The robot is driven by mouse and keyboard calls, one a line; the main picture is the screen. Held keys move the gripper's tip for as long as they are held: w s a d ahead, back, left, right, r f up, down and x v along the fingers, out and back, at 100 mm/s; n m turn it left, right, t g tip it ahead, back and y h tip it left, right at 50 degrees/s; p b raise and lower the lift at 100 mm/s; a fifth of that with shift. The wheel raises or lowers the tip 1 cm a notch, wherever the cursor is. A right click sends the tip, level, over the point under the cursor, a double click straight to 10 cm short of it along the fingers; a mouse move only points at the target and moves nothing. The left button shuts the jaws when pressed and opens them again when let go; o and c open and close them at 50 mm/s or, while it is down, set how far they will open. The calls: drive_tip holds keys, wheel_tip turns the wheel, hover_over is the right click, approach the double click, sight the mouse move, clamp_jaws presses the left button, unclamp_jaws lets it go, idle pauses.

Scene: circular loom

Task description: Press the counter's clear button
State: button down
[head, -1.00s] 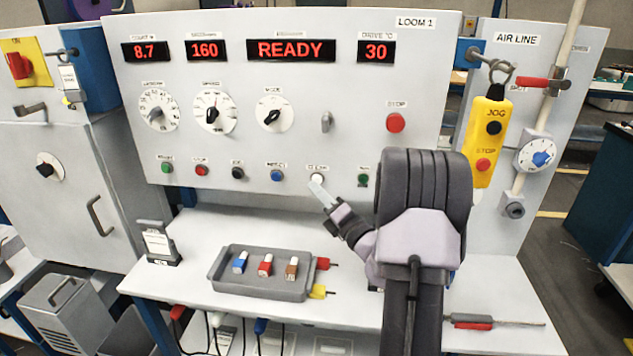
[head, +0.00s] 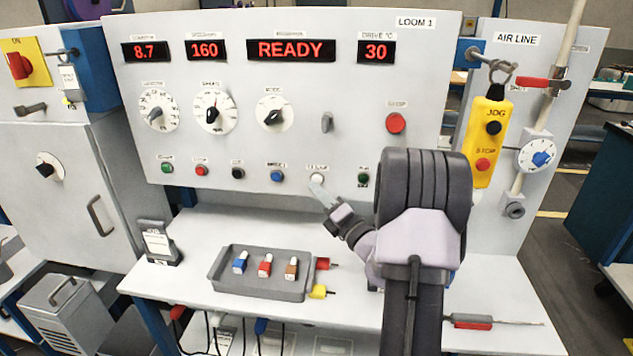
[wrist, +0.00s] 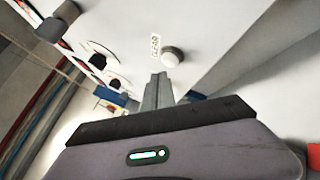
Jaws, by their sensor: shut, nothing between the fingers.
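The white clear button (head: 317,178) is in the lower row of the loom's front panel. In the wrist view the button (wrist: 173,56) stands out beside a label reading CLEAR (wrist: 155,45). My gripper (head: 322,190) is shut and empty, its fingertips just below the button. In the wrist view the shut fingertips (wrist: 159,76) point towards the button's lower left side, and I cannot tell whether they touch it. The counter display (head: 146,51) at the panel's upper left reads 8.7.
Other buttons sit left of it, the nearest one blue (head: 277,176), and a green one (head: 363,179) sits right. A red stop button (head: 396,123) is above right. A grey tray (head: 225,284) with coloured pieces lies on the shelf below.

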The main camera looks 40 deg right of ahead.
drive_tip(key=shift+w+d+p, duration=0.3)
drive_tip(key=shift+d+p, duration=0.05)
drive_tip(key=shift+w+d+p, duration=0.3)
drive_tip(key=shift+d+p, duration=0.05)
idle(0.9)
idle(0.3)
drive_tip(key=shift+s+a, duration=0.6)
drive_tip(key=shift+a, duration=0.05)
drive_tip(key=shift+s+a+b, duration=0.65)
drive_tip(key=shift+s+a, duration=0.95)
drive_tip(key=shift+a, duration=0.3)
